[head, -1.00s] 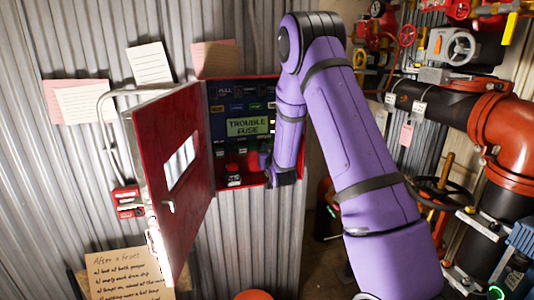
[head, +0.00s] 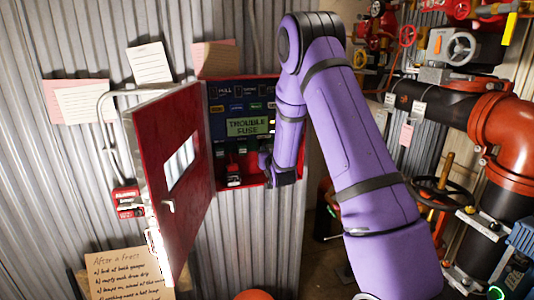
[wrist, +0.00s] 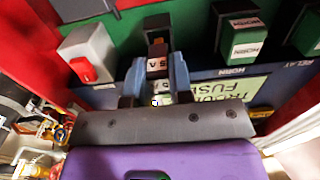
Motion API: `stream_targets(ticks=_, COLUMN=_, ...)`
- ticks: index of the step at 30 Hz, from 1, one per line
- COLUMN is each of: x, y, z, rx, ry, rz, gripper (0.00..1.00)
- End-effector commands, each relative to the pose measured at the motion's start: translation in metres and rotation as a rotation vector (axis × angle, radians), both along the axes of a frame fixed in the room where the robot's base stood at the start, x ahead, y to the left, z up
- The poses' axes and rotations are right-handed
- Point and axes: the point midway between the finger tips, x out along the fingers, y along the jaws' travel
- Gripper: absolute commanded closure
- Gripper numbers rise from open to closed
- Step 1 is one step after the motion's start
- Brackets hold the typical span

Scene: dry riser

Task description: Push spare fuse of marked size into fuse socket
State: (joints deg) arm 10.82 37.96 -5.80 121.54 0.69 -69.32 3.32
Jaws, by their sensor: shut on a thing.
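My gripper (wrist: 158,68) is shut on a small fuse (wrist: 156,65) with a pale label that appears to read 5A. The fuse sits between the two blue-grey fingers, facing the panel. A dark holder with a brown part (wrist: 156,28) lies just beyond the fuse; I cannot tell whether the fuse touches it or sits in it. In the head view my gripper (head: 267,162) is at the lower right of the open red cabinet, and the fuse is hidden there. The lit display (head: 248,127) reads TROUBLE FUSE.
The red cabinet door (head: 178,180) stands open to the left. A pale block with a red switch (wrist: 88,55) is left of the fingers in the wrist view. Green-faced blocks, one marked HORN (wrist: 240,35), are to the right. Pipes and valves (head: 490,110) fill the right side.

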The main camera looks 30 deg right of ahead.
Motion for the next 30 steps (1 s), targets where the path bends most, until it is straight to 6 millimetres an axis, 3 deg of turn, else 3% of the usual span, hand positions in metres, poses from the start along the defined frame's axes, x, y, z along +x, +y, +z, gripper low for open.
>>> stream_targets(ticks=30, x=0.017, y=-0.005, z=0.000, rx=0.000, ry=0.000, rz=0.000, gripper=1.00)
